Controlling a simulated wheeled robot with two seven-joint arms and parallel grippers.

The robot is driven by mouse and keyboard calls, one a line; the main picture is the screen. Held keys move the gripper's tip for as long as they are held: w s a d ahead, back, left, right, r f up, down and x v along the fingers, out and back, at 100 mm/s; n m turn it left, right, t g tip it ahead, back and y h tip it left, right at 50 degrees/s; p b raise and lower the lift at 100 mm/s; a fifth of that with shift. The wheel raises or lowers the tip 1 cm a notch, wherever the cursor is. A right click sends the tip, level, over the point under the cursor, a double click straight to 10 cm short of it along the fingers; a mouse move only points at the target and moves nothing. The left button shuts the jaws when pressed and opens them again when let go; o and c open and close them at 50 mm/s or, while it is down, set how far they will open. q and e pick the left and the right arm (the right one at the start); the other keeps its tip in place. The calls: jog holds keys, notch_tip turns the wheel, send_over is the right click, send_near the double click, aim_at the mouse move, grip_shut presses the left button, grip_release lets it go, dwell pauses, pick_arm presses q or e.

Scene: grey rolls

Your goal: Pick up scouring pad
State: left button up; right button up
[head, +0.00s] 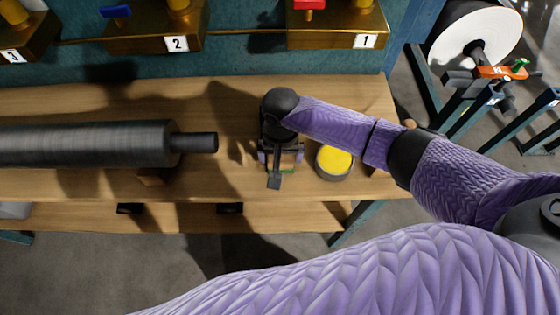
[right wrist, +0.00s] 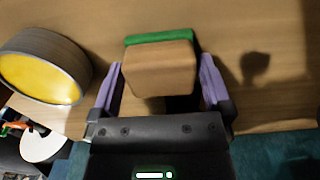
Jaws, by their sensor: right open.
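The scouring pad (right wrist: 158,68), a tan block with a green layer along one edge, lies on the wooden workbench. My right gripper (right wrist: 161,64) is open, with its purple fingers on either side of the pad and a small gap visible at each side. In the head view the right gripper (head: 280,156) points down over the bench. The pad (head: 288,170) is mostly hidden under it there, with only a little green and tan showing. My left gripper is out of view.
A round dark tin with yellow contents (head: 335,161) stands just right of the right gripper; it also shows in the right wrist view (right wrist: 42,78). A large grey roll (head: 85,144) lies on the bench to the left. The bench's front edge is close by.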

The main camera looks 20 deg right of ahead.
jog(key=shift+f, duration=0.1)
jog(key=shift+c, duration=0.4)
jog(key=c, duration=0.9)
notch_tip(320, 180, up, 10)
jog(key=p, duration=0.5)
jog(key=shift+c, duration=0.2)
